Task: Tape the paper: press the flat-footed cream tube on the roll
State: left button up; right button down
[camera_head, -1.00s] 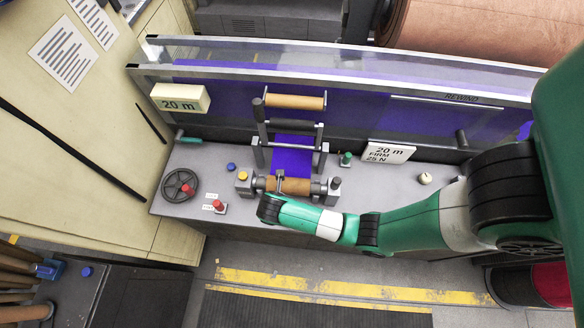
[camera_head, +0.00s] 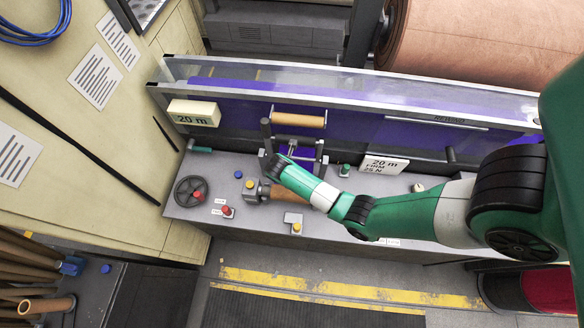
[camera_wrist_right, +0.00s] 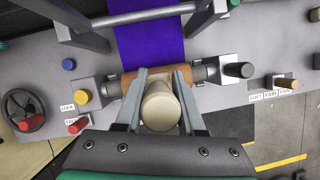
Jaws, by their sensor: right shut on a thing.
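My right gripper (camera_wrist_right: 160,92) is shut on the cream tube (camera_wrist_right: 160,110), whose round end faces the right wrist camera. The tube lies in front of the brown roll (camera_wrist_right: 184,76) in that view; its flat foot is hidden, and I cannot tell if it touches the roll. The roll sits between two grey end holders. In the head view my right gripper (camera_head: 284,153) is above the bench by the purple web, and my forearm covers part of the roll (camera_head: 290,194). The purple web (camera_wrist_right: 150,40) runs down to the roll. My left gripper is not in view.
A handwheel (camera_head: 190,191), a red button (camera_head: 227,211) and a yellow knob (camera_head: 250,184) stand left of the roll. An upper brown roller (camera_head: 299,119) and a clear guard (camera_head: 350,80) are behind. A white sign (camera_head: 384,165) stands to the right.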

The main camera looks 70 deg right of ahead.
notch_tip(320, 180, down, 6)
jog(key=b, duration=0.4)
jog(key=shift+r, duration=0.15)
jog(key=shift+f+b, duration=0.6)
dwell(0.3)
jog(key=shift+f, duration=0.6)
dwell(0.7)
jog(key=shift+r, duration=0.1)
dwell(0.4)
notch_tip(320, 180, up, 5)
jog(key=p, duration=0.5)
jog(key=shift+r, duration=0.95)
